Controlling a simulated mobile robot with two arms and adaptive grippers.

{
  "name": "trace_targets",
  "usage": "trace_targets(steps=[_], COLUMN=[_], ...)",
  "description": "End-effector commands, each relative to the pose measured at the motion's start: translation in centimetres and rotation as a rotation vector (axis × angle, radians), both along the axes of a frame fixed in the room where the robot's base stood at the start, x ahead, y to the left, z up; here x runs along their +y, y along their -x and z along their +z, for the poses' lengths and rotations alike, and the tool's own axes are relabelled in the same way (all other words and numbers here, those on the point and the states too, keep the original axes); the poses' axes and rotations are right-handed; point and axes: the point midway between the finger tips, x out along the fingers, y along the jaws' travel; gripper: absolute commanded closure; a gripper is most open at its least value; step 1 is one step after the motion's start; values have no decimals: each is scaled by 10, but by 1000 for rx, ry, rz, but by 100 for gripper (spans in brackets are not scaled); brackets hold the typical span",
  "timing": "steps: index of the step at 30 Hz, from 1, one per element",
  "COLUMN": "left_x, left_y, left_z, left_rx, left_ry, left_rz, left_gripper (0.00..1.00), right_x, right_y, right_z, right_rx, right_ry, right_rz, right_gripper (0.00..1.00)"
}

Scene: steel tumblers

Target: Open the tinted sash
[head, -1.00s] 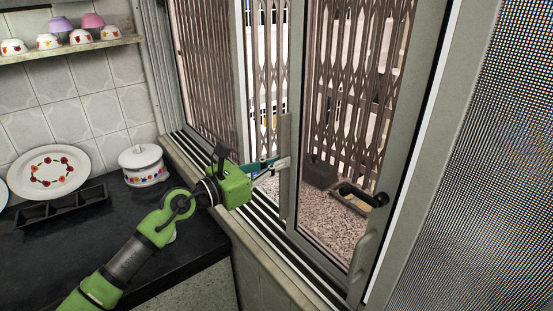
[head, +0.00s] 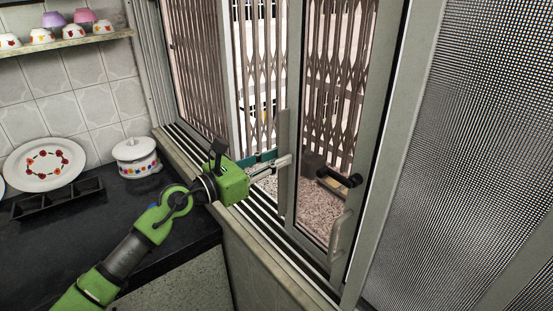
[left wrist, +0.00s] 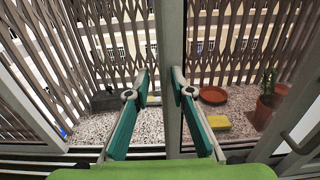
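The tinted sash (head: 370,150) is a grey metal frame with a brownish pane in the window on the right. Its left stile (head: 285,170) also shows as the upright bar (left wrist: 172,50) in the left wrist view. My left gripper (head: 284,162) is at this stile, above the sill. In the left wrist view its two teal fingers (left wrist: 162,82) are apart, one to each side of the stile. The left fingertip appears just clear of it; contact of the right one is unclear. A brighter gap (head: 257,100) shows left of the stile. My right gripper is out of view.
A dark counter (head: 190,228) lies left of the sill tracks (head: 195,148), with a lidded pot (head: 136,160), plate (head: 45,165) and black tray (head: 60,200). The sash carries a pull handle (head: 337,236). Outside are a lattice grille and a terracotta pot (left wrist: 265,112).

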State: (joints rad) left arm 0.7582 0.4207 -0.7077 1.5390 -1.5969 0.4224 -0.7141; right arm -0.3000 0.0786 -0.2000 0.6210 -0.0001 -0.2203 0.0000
Motion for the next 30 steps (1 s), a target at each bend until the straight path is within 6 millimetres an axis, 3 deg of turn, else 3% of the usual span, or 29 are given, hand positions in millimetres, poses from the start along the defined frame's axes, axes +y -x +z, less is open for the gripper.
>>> trace_targets(steps=[8, 21, 30], left_x=[5, 73, 97], left_y=[3, 51, 69], left_z=[0, -2, -1], left_rx=[0, 3, 1], left_ry=[0, -2, 0], left_rz=[1, 2, 0], left_gripper=[78, 78, 78], right_x=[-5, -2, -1], right_y=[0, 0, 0], right_z=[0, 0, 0], right_rx=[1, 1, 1], right_ry=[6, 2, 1], right_rz=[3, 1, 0], right_gripper=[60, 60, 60])
